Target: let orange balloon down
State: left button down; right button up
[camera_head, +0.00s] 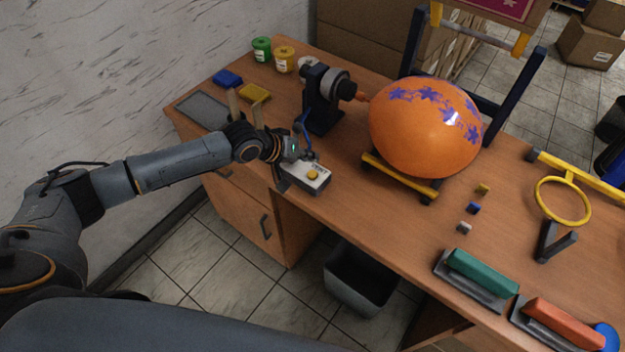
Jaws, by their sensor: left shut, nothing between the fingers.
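The orange balloon (425,137) is large and round, with purple star prints on its upper side. It rests over a yellow-barred cradle (401,177) on the desk. Its neck points left at the nozzle of the dark pump (327,92). My right gripper is not in view.
Paint jars (284,59) and blue and yellow pads (254,93) sit at the desk's back left. A bin (358,278) stands below the desk's front edge.

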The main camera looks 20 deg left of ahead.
aim_at(310, 175)
pick_arm(q)
notch_tip(310, 175, down, 4)
jog(key=shift+r+b, duration=0.15)
jog(key=shift+b, duration=0.55)
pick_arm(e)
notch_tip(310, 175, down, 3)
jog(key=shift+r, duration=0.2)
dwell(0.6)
pick_arm(q)
jog(key=shift+f, duration=0.4)
jog(key=shift+f, duration=0.6)
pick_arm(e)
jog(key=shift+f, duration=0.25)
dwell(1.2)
pick_arm(q)
jog(key=shift+r, duration=0.1)
dwell(2.7)
jog(key=shift+r+p, duration=0.75)
jog(key=shift+r, duration=0.15)
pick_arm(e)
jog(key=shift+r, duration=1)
